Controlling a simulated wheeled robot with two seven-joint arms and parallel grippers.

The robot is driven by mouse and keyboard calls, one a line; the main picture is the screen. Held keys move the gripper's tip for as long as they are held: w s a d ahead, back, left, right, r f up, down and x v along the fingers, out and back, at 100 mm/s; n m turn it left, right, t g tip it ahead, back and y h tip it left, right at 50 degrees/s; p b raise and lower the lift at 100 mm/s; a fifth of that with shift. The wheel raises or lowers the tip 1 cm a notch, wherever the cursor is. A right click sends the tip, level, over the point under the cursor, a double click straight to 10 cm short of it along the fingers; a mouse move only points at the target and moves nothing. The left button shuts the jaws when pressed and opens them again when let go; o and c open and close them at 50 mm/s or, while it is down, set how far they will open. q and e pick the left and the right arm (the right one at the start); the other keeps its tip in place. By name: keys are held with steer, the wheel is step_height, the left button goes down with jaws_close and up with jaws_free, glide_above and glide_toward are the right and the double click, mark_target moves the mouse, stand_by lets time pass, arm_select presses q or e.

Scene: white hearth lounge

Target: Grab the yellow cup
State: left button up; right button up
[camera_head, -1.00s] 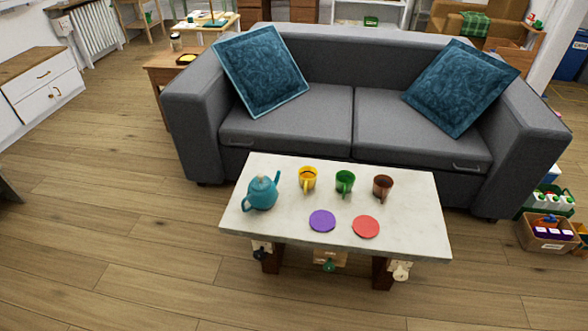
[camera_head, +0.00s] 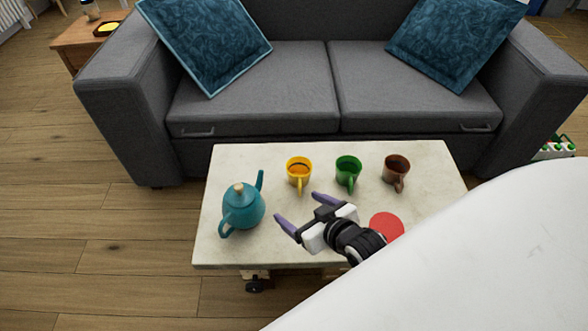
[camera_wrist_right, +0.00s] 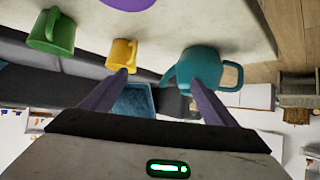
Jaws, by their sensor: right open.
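The yellow cup (camera_head: 299,173) stands upright on the white table (camera_head: 228,165), its handle toward the camera. It also shows in the right wrist view (camera_wrist_right: 122,54), ahead of the left fingertip in that picture. My right gripper (camera_head: 300,212) is open and empty above the table, on the near side of the yellow cup and apart from it. Its two purple fingers also show in the right wrist view (camera_wrist_right: 162,80). My left gripper is not in view.
A teal teapot (camera_head: 243,207) stands left of my right gripper. A green cup (camera_head: 348,172) and a brown cup (camera_head: 396,171) stand right of the yellow cup. A red disc (camera_head: 387,226) lies near my right wrist. A grey sofa (camera_head: 260,108) stands behind the table.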

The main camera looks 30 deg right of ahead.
steer(key=m+t+h+b, duration=0.2)
steer(key=b, duration=0.6)
glide_toward(294, 162)
steer(key=b+x, duration=0.2)
steer(key=x, duration=0.2)
steer(key=shift+s+a+f, duration=0.1)
steer(key=shift+a+f, duration=0.05)
steer(key=shift+w+f+b, duration=0.15)
steer(key=shift+w+b, duration=0.15)
steer(key=shift+w, duration=0.2)
steer(key=b+x, duration=0.2)
steer(key=x, duration=0.2)
steer(key=shift+w+d+f+b, duration=0.2)
steer(key=shift+d+b, duration=0.1)
steer(key=shift+b, duration=0.1)
steer(key=shift+w+r, duration=0.1)
steer(key=shift+w, duration=0.05)
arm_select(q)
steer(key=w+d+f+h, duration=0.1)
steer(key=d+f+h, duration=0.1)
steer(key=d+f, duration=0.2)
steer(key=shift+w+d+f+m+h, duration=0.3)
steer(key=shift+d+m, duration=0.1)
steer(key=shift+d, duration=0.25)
arm_select(e)
steer(key=c, duration=1.2)
